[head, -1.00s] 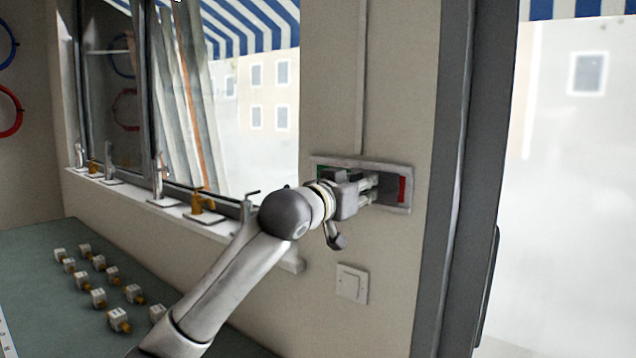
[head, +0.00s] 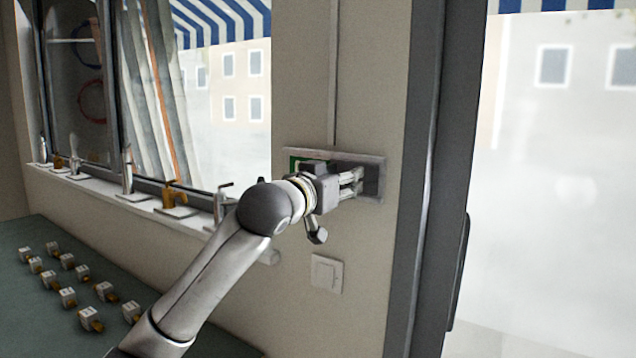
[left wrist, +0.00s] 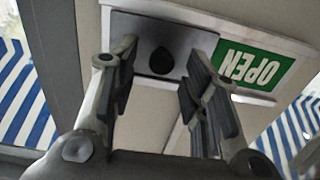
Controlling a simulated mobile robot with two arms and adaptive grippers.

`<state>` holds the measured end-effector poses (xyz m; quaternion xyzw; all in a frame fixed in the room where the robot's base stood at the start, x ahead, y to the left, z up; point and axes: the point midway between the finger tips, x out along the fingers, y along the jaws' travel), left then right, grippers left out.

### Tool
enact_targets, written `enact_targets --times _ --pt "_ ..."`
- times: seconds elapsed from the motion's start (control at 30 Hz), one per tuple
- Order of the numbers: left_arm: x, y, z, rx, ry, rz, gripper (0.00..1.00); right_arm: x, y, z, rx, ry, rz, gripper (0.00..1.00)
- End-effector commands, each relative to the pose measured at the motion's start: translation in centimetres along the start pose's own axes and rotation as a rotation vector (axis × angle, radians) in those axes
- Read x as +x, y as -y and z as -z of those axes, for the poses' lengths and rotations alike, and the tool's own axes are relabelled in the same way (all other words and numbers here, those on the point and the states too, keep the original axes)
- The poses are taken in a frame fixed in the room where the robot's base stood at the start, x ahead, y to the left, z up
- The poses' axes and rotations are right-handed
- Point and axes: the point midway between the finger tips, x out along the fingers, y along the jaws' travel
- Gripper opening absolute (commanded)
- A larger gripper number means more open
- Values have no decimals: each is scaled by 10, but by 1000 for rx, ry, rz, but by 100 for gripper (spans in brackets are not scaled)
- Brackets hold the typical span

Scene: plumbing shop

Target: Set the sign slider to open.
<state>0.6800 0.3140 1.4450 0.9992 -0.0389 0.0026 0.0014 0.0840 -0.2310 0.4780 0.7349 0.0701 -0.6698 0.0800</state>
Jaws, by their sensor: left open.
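The sign (head: 376,158) is a framed strip on the wall beside the window. Its green field with the word OPEN (left wrist: 262,66) shows upside down in the left wrist view. In the head view a bit of green (head: 295,163) shows left of my gripper. The grey slider plate (left wrist: 190,37) with a dark round knob (left wrist: 161,61) covers the other end, and no red shows. My left gripper (head: 357,183) is at the sign; its fingers are apart on either side of the knob (left wrist: 160,78), with no clear contact. My right gripper is not in view.
A light switch (head: 326,273) is on the wall below the sign. A dark door frame (head: 428,180) stands to the right. Several taps line the window sill (head: 90,186). Several small valve pieces (head: 67,297) lie on the green counter (head: 50,235) at lower left.

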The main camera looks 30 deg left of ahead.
Motion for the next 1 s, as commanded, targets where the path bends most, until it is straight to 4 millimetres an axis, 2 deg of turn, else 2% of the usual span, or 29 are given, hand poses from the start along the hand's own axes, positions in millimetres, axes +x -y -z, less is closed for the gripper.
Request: enact_targets --times 0.03,0.17,0.5,0.63,0.8,1.0 --pt "-3 1 0 0 0 1 42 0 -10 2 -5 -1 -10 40" --pt "-17 1 0 1 -1 1 42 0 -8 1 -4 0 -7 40" --pt "-84 3 1 4 -5 1 42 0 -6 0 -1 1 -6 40" --pt "-105 2 2 5 -6 0 42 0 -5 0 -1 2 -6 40" --pt "-120 2 2 3 -7 -1 42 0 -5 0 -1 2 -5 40" --pt "-123 2 2 4 -7 -1 42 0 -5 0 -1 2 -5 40"
